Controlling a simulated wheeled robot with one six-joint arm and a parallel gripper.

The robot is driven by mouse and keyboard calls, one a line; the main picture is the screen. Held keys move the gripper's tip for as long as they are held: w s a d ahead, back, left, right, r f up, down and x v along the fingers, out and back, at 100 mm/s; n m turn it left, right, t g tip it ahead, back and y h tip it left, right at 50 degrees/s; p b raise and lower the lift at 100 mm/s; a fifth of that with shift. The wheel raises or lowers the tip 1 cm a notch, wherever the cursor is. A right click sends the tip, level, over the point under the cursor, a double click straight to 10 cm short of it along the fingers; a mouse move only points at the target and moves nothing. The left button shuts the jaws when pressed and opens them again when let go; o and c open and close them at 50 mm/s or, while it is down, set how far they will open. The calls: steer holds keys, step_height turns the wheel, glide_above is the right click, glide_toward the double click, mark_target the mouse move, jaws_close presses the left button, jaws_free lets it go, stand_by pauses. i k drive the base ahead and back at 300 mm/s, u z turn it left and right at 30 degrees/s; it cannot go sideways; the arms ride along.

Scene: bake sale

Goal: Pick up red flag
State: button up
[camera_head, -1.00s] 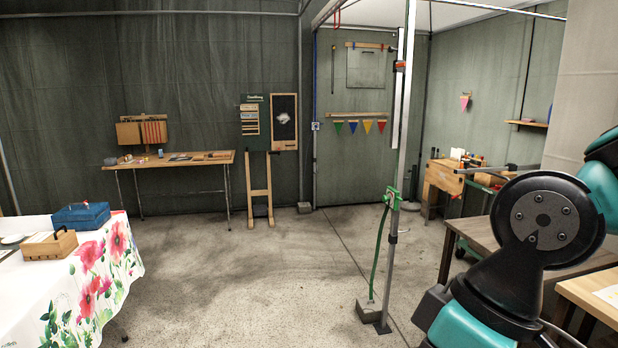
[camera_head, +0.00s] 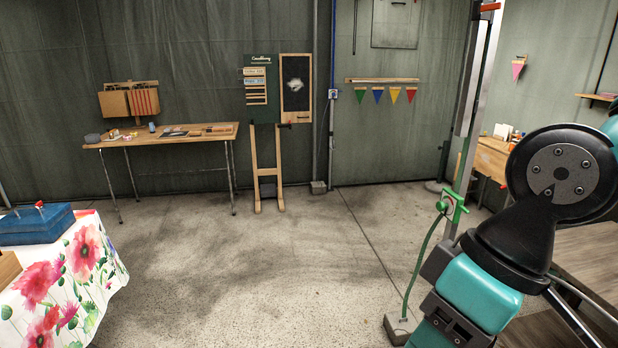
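A small red pennant flag (camera_head: 411,94) hangs at the right end of a row of pennants on the back wall. A green flag (camera_head: 361,95), a blue flag (camera_head: 378,95) and a yellow flag (camera_head: 395,94) hang to its left, under a wooden rail (camera_head: 382,80). A pink-red pennant (camera_head: 518,69) hangs apart on the right wall. My arm's dark and teal links fill the lower right. My gripper is not in view, and the flags are well away from the visible links.
A metal post with a green clamp (camera_head: 453,208) stands between the open floor and my arm. A flowered tablecloth (camera_head: 85,262) covers a table at left, with a blue box (camera_head: 38,226). A wooden table (camera_head: 160,138) and a sign stand (camera_head: 266,172) are at the back. The middle floor is clear.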

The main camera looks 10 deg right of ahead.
mark_target(411, 91)
steer(key=i, duration=6)
steer(key=z, duration=2.25)
steer(key=i, duration=3.2)
steer(key=u, duration=0.95)
